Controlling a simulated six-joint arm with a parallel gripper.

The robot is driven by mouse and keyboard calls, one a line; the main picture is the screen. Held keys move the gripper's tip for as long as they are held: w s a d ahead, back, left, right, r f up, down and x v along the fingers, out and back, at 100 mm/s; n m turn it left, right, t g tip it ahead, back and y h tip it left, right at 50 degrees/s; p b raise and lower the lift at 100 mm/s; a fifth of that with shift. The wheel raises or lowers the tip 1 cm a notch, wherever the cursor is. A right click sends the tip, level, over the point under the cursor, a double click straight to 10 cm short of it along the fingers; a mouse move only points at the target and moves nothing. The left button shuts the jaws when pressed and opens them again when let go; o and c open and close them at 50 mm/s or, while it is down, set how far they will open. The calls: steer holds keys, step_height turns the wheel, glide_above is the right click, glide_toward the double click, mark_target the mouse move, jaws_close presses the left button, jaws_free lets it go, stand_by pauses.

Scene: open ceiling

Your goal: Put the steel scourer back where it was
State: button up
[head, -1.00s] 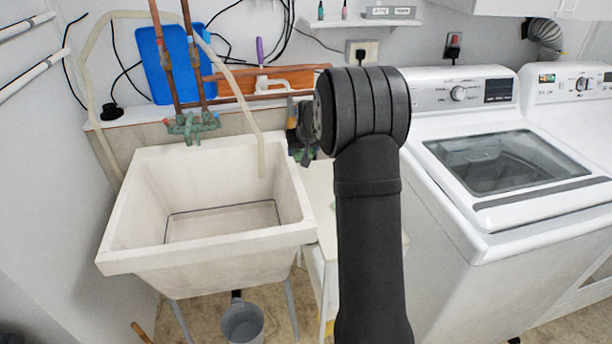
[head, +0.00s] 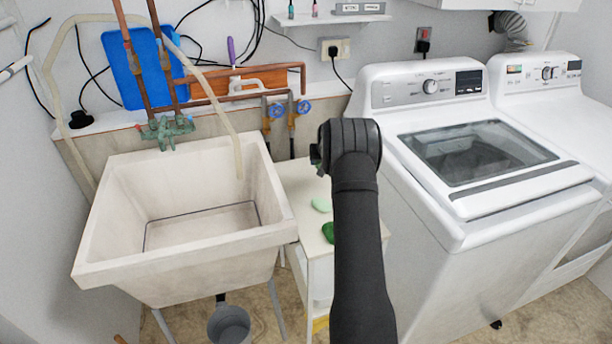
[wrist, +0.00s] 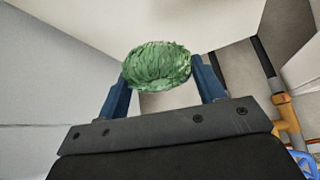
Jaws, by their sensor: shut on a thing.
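The scourer (wrist: 157,67) is a round, ridged, green-tinted pad in the wrist view. My gripper (wrist: 160,80) is shut on it, with one blue finger on each side. The scourer is held up in the air and looks clear of any surface. In the head view my own arm hides the gripper's fingers and the scourer. A narrow white table (head: 297,184) stands between the sink and the washing machine, below and beside my wrist.
A pale green piece (head: 321,204) and a dark green piece (head: 328,232) lie on the narrow table. The deep sink (head: 190,215) is to the left. Pipes with blue valves (head: 290,110) rise behind the table. The washing machine (head: 480,165) is to the right.

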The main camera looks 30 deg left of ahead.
glide_above(306, 177)
steer(key=s+d, duration=0.1)
steer(key=s, duration=0.1)
steer(key=f, duration=0.4)
steer(key=shift+w+f, duration=0.15)
steer(key=shift+w, duration=0.1)
steer(key=shift+a+f, duration=0.1)
steer(key=shift+f, duration=1.9)
steer(key=shift+f, duration=0.2)
steer(key=o, duration=1)
steer(key=shift+r, duration=0.1)
steer(key=shift+r, duration=0.2)
steer(key=v, duration=1.2)
steer(key=shift+f, duration=0.2)
